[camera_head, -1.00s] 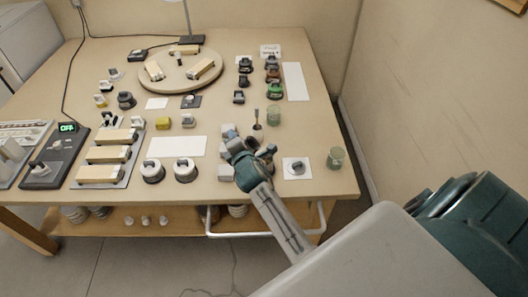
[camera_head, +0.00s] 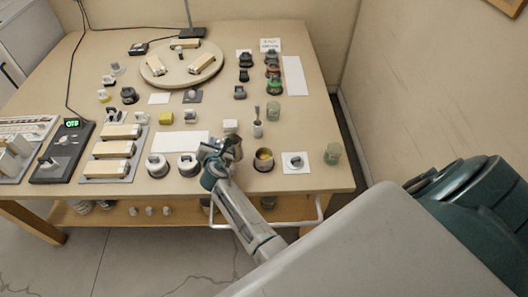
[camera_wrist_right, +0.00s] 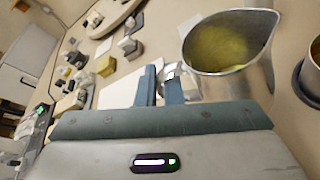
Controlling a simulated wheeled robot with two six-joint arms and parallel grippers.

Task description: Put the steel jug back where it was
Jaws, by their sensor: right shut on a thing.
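The steel jug (camera_wrist_right: 232,72) fills the upper right of the right wrist view, with a yellowish content inside. In the head view the jug (camera_head: 234,148) is small and partly hidden by my gripper. My right gripper (camera_wrist_right: 162,84) is shut on the jug's handle, and the jug is beside the fingers. In the head view my right gripper (camera_head: 222,154) is over the front part of the table, right of two round white-topped pots (camera_head: 188,163). I cannot tell whether the jug's base touches the table. My left gripper is not in view.
A dark pot with yellow content (camera_head: 264,160) stands just right of the jug. A small cup with a brush (camera_head: 258,129) is behind. A white sheet (camera_head: 181,142) lies left.

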